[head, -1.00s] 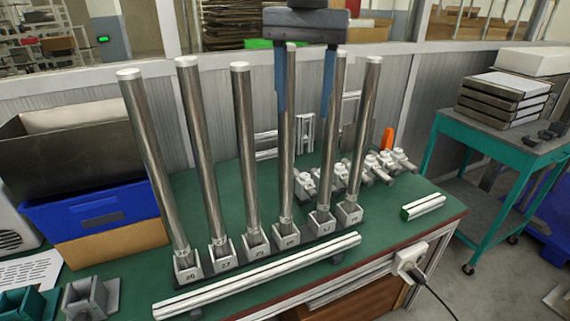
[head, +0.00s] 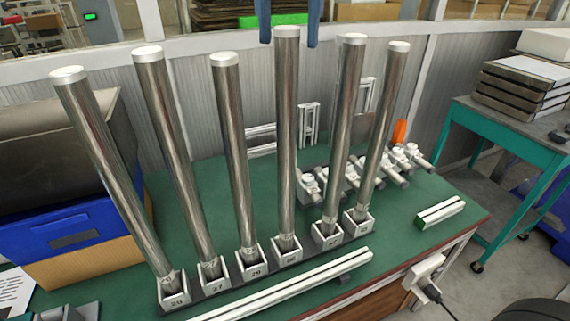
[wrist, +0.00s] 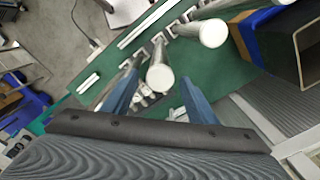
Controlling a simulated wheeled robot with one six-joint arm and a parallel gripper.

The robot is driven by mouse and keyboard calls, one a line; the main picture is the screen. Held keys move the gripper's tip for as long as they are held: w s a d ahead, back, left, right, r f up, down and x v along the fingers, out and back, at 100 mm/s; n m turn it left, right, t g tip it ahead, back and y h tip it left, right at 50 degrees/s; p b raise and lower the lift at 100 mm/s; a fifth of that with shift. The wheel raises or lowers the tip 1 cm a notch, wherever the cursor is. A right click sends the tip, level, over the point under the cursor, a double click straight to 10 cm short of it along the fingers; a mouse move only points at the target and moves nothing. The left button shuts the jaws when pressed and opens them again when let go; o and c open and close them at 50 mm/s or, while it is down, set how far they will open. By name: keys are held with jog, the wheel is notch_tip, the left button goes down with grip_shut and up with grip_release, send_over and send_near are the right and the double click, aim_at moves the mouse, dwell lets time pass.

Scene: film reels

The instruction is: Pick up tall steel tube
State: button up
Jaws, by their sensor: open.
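Several tall steel tubes with white caps stand in a row, each in a numbered grey holder; the fourth from the left (head: 287,130) reaches highest in the head view. My gripper (head: 289,43) shows at the top edge there as two blue fingers, one on each side of that tube's top in the picture. In the wrist view my gripper (wrist: 159,76) is open, with a white-capped tube (wrist: 160,78) between its fingertips in the picture. Neither finger visibly touches it. Another capped tube (wrist: 213,33) stands to the right. The exact height gap is unclear.
The holders stand on a green-topped bench (head: 180,225). A white rail (head: 300,288) lies in front of them and small metal fittings (head: 350,175) lie behind. A blue bin (head: 70,228) is at the left, a teal cart (head: 505,145) at the right.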

aim_at(286, 74)
jog(key=shift+f, duration=0.3)
jog(key=shift+s+a+f+p, duration=0.1)
jog(key=shift+f+p, duration=0.1)
jog(key=shift+f, duration=0.4)
jog(key=shift+s+a+f+p, duration=0.1)
jog(key=shift+f+p, duration=0.1)
jog(key=shift+f, duration=0.4)
jog(key=f, duration=0.1)
jog(key=f+p, duration=0.1)
jog(key=f, duration=0.2)
jog(key=shift+s+d+f, duration=0.1)
jog(key=shift+s+f, duration=0.15)
jog(key=shift+f, duration=0.15)
grip_shut()
